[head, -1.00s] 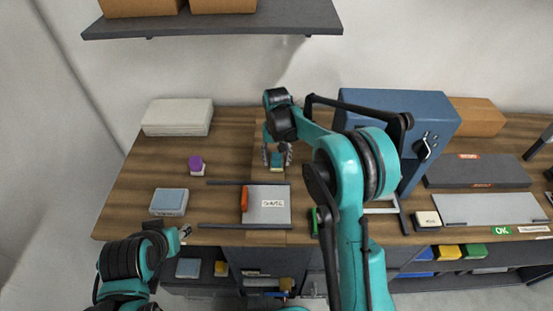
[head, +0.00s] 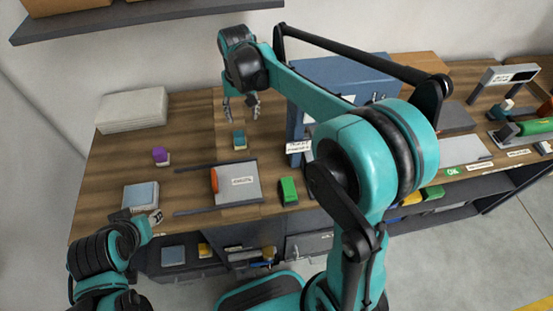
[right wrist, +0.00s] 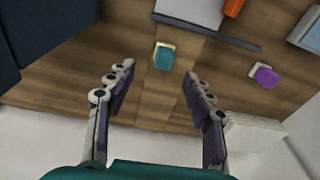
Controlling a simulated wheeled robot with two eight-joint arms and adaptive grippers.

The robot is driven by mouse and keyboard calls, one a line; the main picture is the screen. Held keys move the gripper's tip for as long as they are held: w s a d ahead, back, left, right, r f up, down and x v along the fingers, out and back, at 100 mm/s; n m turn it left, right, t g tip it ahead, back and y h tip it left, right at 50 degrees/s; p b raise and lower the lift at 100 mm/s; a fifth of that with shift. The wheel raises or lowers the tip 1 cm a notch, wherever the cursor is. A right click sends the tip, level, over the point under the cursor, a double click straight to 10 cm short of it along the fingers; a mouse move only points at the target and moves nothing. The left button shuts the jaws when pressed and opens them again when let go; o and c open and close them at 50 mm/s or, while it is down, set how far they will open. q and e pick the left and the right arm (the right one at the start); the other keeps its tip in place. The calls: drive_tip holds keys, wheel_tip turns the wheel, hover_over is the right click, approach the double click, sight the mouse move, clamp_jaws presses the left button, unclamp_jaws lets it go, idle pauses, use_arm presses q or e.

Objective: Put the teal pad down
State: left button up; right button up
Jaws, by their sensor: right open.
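The teal pad (head: 239,142) stands on the wooden bench, behind the sliding plate with the orange handle (head: 214,181). It has a pale yellow base. In the right wrist view the pad (right wrist: 163,58) lies beyond the fingertips, with nothing touching it. My right gripper (head: 241,108) is open and empty, behind and above the pad. In the right wrist view its fingers (right wrist: 158,74) are spread wide. My left gripper (head: 150,218) is low at the bench's front left; its fingers are too unclear to read.
A purple-topped pad (head: 159,155) and a light blue box (head: 141,196) are to the left. A green pad (head: 288,191) lies front right of the plate. A blue machine (head: 345,75) stands right of my right gripper. A white stack (head: 121,110) is at the back left.

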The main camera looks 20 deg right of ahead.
drive_tip(key=s+d+n+t, duration=0.1)
drive_tip(key=s+d+t, duration=0.1)
drive_tip(key=s, duration=0.9)
drive_tip(key=s+d+f+t, duration=0.1)
drive_tip(key=s+t, duration=0.2)
drive_tip(key=s, duration=0.8)
drive_tip(key=shift+s+d+f+n+t, duration=0.15)
drive_tip(key=shift+d+f+n+t, duration=0.15)
drive_tip(key=shift+d+n+t, duration=0.1)
